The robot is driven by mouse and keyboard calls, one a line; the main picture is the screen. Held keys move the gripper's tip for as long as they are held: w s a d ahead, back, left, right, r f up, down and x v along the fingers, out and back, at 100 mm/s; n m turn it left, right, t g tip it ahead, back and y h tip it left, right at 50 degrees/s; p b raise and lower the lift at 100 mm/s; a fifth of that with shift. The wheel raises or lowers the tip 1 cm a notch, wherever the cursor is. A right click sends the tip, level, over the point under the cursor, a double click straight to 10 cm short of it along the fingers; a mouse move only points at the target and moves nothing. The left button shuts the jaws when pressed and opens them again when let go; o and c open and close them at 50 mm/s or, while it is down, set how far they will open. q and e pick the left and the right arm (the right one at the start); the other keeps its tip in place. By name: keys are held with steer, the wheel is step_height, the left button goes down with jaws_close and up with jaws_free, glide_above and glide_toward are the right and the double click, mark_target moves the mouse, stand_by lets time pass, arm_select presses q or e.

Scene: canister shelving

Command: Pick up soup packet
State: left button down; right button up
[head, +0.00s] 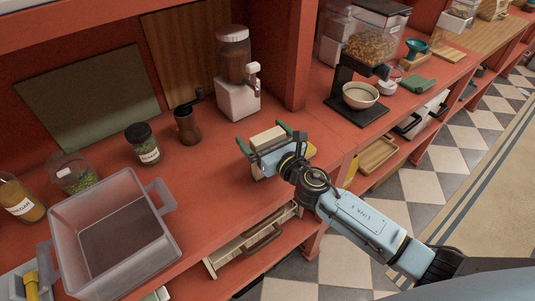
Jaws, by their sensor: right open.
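My right gripper (264,139) reaches in from the lower right, over the red counter. Its green-tipped fingers are spread apart. A pale cream, box-shaped item (268,135) shows between and just beyond the fingertips; it may be the soup packet, but I see no label on it. I cannot tell whether the fingers touch it. The gripper body hides part of the area below. My left gripper is out of view.
A clear bin (112,230) stands on the counter (200,185) at lower left. A spice jar (143,144), a grinder (187,124) and a dispenser (237,78) stand behind. A divider (299,55) rises right of them. A bowl (360,95) sits under a cereal dispenser.

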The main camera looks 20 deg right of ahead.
steer(key=c, duration=1.2)
steer(key=shift+r, duration=0.1)
